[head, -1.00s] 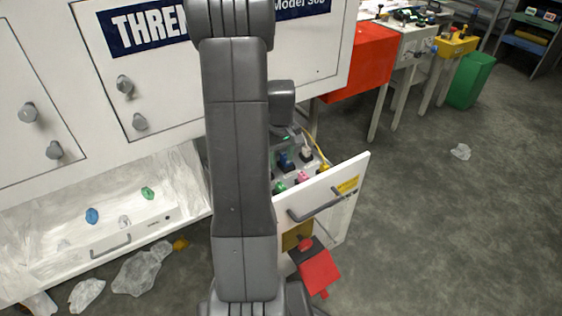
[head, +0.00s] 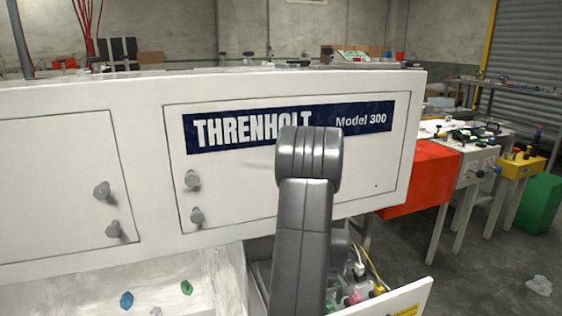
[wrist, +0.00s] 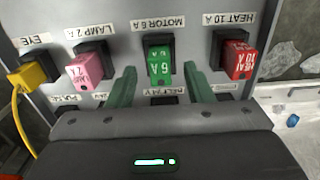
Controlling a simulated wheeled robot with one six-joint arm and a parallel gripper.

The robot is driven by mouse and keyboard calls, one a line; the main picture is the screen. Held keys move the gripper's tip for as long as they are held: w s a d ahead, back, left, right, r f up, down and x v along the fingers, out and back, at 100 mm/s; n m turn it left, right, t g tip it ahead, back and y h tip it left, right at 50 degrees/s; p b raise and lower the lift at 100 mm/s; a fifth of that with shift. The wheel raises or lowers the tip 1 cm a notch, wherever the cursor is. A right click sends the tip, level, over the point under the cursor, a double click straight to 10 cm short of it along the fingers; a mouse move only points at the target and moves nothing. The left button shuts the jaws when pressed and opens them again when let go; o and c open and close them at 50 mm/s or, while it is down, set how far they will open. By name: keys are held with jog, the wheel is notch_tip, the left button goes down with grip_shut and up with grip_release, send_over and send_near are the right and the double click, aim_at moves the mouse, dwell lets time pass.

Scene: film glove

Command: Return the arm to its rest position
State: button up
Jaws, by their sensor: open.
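My gripper (wrist: 158,76) is open, its two green fingers spread apart in the wrist view. A green plug marked 6 A (wrist: 160,64) shows in the gap between the fingers, seated in a grey panel under a MOTOR 6 A label; I cannot tell whether the fingers touch it. My arm (head: 305,215) rises in front of the white machine in the head view and hides part of its THRENHOLT sign. The gripper itself is hidden behind the arm in the head view.
On the panel are a pink plug (wrist: 87,70), a red plug (wrist: 238,62) and a yellow plug (wrist: 35,72) with a cable. An open drawer front (head: 392,300) juts out low. A red cover (head: 420,178) stands right of the white machine (head: 140,100). Floor at right is mostly clear.

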notch_tip(320, 180, down, 4)
jog(key=shift+r+b, duration=0.25)
jog(key=shift+b, duration=0.1)
jog(key=shift+r, duration=0.5)
jog(key=shift+f, duration=0.15)
notch_tip(320, 180, up, 13)
jog(key=p, duration=0.4)
notch_tip(320, 180, down, 14)
jog(key=b, duration=0.4)
notch_tip(320, 180, up, 9)
jog(key=p, duration=0.5)
jog(key=shift+f+p, duration=0.2)
jog(key=shift+p, duration=0.1)
jog(key=shift+m, duration=0.5)
jog(key=shift+w+a+r+p, duration=0.15)
jog(key=shift+a+r+p, duration=0.2)
jog(key=shift+a+p, duration=0.6)
jog(key=shift+w+a+r+p, duration=0.2)
jog(key=shift+a+r+p, duration=0.15)
jog(key=shift+p, duration=1.1)
jog(key=shift+w+a+r+p, duration=0.15)
jog(key=shift+a+r+p, duration=0.35)
jog(key=shift+p, duration=0.7)
